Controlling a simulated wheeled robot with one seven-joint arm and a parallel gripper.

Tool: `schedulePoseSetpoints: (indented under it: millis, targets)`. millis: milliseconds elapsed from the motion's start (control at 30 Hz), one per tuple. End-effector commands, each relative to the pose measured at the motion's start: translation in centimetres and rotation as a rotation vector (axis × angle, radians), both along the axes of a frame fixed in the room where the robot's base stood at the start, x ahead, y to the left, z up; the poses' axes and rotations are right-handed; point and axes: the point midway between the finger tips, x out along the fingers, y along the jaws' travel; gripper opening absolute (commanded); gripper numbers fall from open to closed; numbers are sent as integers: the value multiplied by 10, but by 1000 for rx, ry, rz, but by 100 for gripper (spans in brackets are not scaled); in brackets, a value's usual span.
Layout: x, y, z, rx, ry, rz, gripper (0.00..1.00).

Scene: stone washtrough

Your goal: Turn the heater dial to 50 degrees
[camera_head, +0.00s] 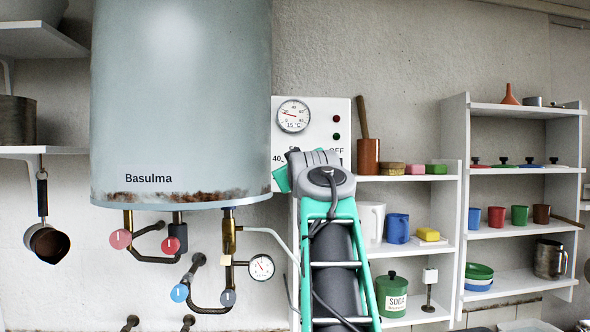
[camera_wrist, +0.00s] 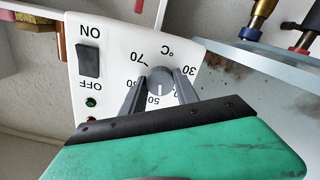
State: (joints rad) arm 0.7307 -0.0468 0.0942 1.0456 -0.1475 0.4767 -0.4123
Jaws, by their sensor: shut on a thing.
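The heater dial (camera_wrist: 160,82) is a round grey knob on the white control panel (camera_wrist: 120,35), seen upside down in the wrist view. Its white mark points down in the picture, close to the printed 50. Numbers 70, 60, 50 and 30 show around it, some partly covered. My gripper (camera_wrist: 160,78) is shut on the dial, with one dark finger on each side. In the head view my arm hides the dial and the lower part of the control panel (camera_head: 318,110). The large grey-blue heater (camera_head: 180,100) hangs left of the panel.
The panel has a black switch (camera_wrist: 88,62) marked ON and OFF, a green lamp (camera_wrist: 91,102) and a round gauge (camera_head: 294,116). Valves with pink, red and blue knobs (camera_head: 180,293) sit below the heater. White shelves (camera_head: 520,230) with cups and jars stand right.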

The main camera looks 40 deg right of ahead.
Motion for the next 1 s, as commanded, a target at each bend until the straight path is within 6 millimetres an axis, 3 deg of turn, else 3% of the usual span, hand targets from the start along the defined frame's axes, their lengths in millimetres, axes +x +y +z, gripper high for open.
schedulePoseSetpoints:
  millis: [400, 933, 967, 1000]
  targets:
    - [-2, 2, 7, 151, -121, 0, 0]
    - [-3, 2, 9, 169, -139, 0, 0]
    - [-3, 2, 9, 169, -139, 0, 37]
    - [-3, 2, 9, 170, -138, 1, 41]
